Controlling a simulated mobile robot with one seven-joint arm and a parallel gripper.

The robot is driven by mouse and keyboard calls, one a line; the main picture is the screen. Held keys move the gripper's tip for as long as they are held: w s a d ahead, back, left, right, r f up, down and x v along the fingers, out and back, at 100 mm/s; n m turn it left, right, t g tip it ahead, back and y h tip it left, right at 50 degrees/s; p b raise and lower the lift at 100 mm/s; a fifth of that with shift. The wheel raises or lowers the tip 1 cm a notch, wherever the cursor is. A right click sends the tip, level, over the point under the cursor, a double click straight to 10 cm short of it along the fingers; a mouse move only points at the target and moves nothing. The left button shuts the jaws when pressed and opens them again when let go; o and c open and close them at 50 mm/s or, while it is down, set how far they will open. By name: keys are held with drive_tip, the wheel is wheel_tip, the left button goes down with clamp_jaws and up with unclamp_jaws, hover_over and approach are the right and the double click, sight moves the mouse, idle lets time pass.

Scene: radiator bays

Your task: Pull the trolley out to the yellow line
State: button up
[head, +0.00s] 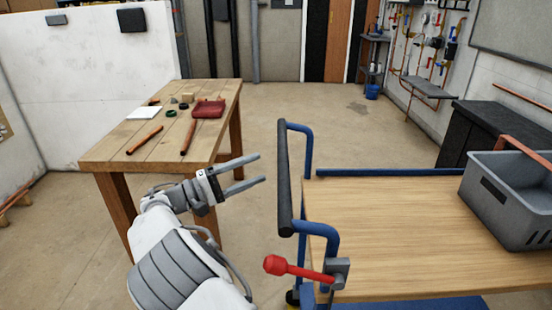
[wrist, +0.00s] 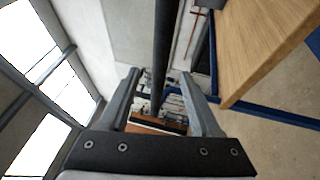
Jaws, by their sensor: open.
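The trolley has a wooden deck (head: 400,235), a blue frame and an upright-looking black handle bar (head: 284,180) at its left end. My gripper (head: 260,169) is open and empty, just left of the handle bar with a visible gap. In the wrist view the dark handle bar (wrist: 162,45) lines up between my open fingers (wrist: 159,73), ahead of them; the deck (wrist: 262,45) is to the right. A red-knobbed lever (head: 290,268) sits low at the trolley's handle end. I see no yellow line in either view.
A grey crate (head: 512,205) stands on the deck's right side. A wooden workbench (head: 105,155) with tools and a red tray (head: 208,109) is on the left, near my arm. Floor (head: 300,100) beyond is clear. A dark cabinet (head: 485,130) stands at right.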

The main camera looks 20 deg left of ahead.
drive_tip(key=v, duration=0.6)
drive_tip(key=shift+a, duration=0.15)
drive_tip(key=shift+s+r, duration=0.1)
